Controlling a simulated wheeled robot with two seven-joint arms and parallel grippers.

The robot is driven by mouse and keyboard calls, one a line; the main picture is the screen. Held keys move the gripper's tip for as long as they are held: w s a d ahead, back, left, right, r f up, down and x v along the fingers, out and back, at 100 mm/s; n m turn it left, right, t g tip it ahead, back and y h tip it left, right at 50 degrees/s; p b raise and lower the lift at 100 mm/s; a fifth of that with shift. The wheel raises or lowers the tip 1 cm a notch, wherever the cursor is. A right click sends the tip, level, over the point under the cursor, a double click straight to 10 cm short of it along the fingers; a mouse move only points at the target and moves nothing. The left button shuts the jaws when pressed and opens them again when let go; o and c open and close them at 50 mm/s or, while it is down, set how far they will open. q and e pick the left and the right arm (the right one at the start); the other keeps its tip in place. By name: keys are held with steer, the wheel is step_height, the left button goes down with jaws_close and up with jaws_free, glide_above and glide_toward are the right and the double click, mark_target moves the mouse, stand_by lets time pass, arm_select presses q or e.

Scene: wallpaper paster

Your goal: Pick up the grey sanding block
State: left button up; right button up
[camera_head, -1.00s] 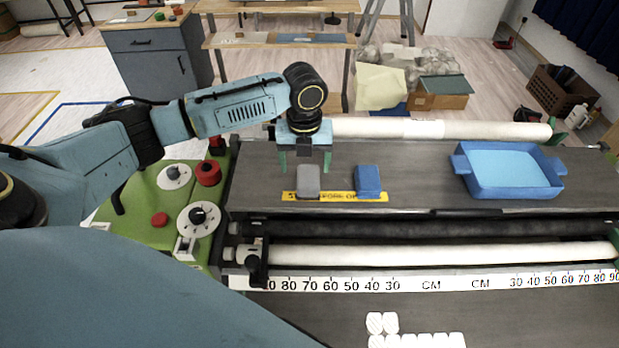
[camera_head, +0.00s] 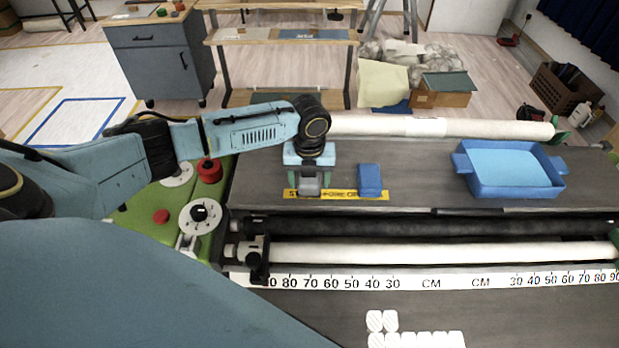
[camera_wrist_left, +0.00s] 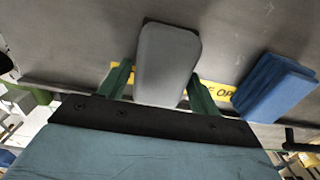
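The grey sanding block (camera_head: 310,184) stands on the dark work surface at a yellow printed strip (camera_head: 345,194). It also shows in the left wrist view (camera_wrist_left: 167,62). My left gripper (camera_head: 309,180) is lowered over the block from above. Its two green fingers are open, one on each side of the block, with a visible gap on at least the right side in the wrist view. The fingers partly hide the block in the head view. A blue block (camera_head: 369,180) stands just to the right, also in the wrist view (camera_wrist_left: 275,88). My right gripper is not in view.
A blue tray (camera_head: 512,170) sits at the right of the work surface. A white roll (camera_head: 430,127) lies along the back edge. A green panel with red knobs (camera_head: 209,171) is at the left. The surface between blue block and tray is clear.

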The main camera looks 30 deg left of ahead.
arm_select(q)
steer(key=c, duration=0.8)
step_height(320, 180, up, 10)
steer(key=shift+r, duration=0.1)
steer(key=o, duration=0.4)
steer(key=c, duration=0.3)
